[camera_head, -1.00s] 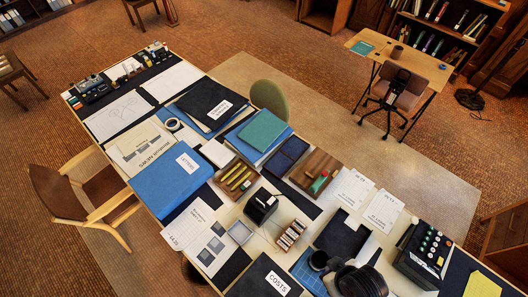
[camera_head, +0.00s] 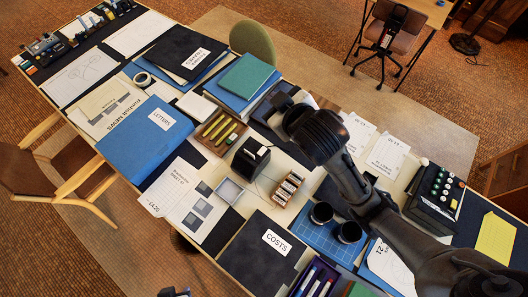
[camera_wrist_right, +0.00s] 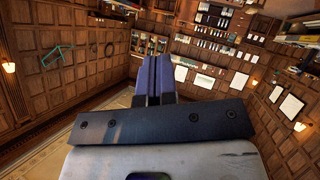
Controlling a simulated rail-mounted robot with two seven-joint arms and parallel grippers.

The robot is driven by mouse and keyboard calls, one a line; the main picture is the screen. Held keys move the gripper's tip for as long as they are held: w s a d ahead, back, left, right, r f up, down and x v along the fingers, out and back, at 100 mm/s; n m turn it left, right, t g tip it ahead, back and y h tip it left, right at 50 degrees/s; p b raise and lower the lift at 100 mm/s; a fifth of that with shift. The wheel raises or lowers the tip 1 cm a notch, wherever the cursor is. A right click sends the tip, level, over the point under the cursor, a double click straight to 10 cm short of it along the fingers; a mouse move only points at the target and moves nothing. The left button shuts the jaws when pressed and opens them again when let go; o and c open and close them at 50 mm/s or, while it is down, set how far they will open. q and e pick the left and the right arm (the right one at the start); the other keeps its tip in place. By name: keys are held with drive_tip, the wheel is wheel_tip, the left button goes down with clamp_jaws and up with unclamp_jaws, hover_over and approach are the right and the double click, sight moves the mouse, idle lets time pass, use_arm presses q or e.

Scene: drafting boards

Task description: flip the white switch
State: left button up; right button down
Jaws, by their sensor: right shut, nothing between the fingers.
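I cannot clearly make out a white switch. A small black box (camera_head: 250,158) with a pale patch on it stands mid-table in the head view; whether that patch is a switch is too small to tell. My right gripper (camera_head: 283,101) is above the table behind and right of this box, apart from it. In the right wrist view its blue-purple fingers (camera_wrist_right: 153,80) are together and empty. My right arm hides part of the table's right half. A small dark and blue piece at the bottom edge of the head view may be my left gripper (camera_head: 173,292); its jaw is unclear.
A wooden tray of yellow items (camera_head: 218,131) and a small rack (camera_head: 287,189) flank the black box. A black COSTS folder (camera_head: 262,254) lies in front. Two dark cups (camera_head: 348,231) stand on a blue mat. A machine with round keys (camera_head: 437,190) is at right.

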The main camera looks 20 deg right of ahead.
drive_tip(key=w+a+f+n+g+b, duration=0.25)
drive_tip(key=w+f+n+b, duration=0.45)
drive_tip(key=w+b, duration=0.45)
drive_tip(key=d+f+n+g, duration=0.2)
drive_tip(key=f+n+g, duration=0.3)
drive_tip(key=f, duration=0.4)
drive_tip(key=s+d+f+n+g, duration=0.1)
drive_tip(key=d+f+n+g, duration=0.1)
drive_tip(key=f+n+g, duration=0.3)
drive_tip(key=shift+s+f+n+h, duration=0.35)
drive_tip(key=shift+f+n, duration=0.35)
drive_tip(key=shift+f, duration=1.45)
drive_tip(key=shift+w+f, duration=0.1)
